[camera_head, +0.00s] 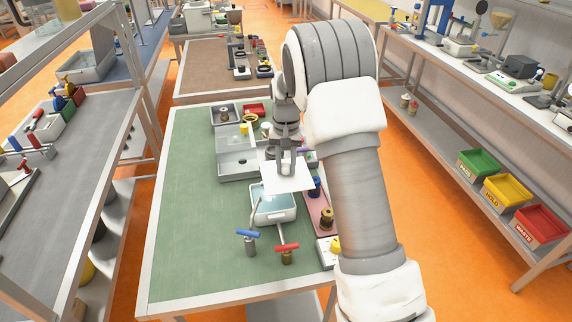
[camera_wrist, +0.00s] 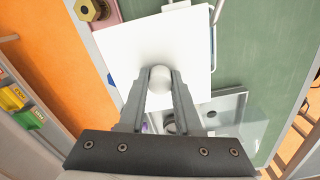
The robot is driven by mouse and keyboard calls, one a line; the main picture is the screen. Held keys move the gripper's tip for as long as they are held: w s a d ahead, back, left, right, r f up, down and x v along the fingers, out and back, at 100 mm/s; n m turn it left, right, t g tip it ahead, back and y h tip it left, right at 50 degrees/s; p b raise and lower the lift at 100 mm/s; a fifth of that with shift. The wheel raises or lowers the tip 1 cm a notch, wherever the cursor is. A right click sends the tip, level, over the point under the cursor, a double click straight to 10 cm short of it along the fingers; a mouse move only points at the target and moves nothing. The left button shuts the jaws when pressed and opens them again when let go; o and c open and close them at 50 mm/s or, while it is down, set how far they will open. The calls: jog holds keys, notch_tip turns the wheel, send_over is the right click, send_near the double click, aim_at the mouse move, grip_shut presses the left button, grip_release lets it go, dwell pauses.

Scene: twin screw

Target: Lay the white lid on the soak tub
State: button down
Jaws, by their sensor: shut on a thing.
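The white lid (camera_head: 287,176) is a flat square plate, held level above the back part of the soak tub. It fills the middle of the wrist view (camera_wrist: 187,47), with a round pale knob (camera_wrist: 160,78) between the fingers. My gripper (camera_head: 287,165) is shut on that knob; the fingers also show in the wrist view (camera_wrist: 160,82). The soak tub (camera_head: 273,217) is a white-rimmed tub with pale blue inside, on the green table. Its front part shows uncovered; the lid hides its back part. In the wrist view the lid hides most of the tub.
A blue-handled valve (camera_head: 249,240) and a red-handled valve (camera_head: 287,252) stand in front of the tub. A pink tray (camera_head: 320,219) with parts lies right of it. A clear-walled grey box (camera_head: 237,160) stands behind left. The green table's left side (camera_head: 190,210) is free.

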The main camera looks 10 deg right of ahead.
aim_at(271, 176)
jog(key=f+b, duration=0.1)
jog(key=f, duration=0.1)
jog(key=f+b, duration=0.1)
jog(key=f, duration=0.1)
jog(key=a+f+b, duration=0.1)
jog(key=f, duration=0.1)
jog(key=shift+f+b, duration=0.1)
jog(key=shift+b, duration=0.2)
jog(key=shift+a, duration=1.65)
jog(key=shift+f+b, duration=0.4)
jog(key=shift+f, duration=0.15)
dwell(0.4)
dwell(0.3)
jog(key=shift+c, duration=0.2)
grip_release()
dwell(0.4)
jog(key=shift+r+p, duration=2.2)
jog(key=shift+r, duration=1.35)
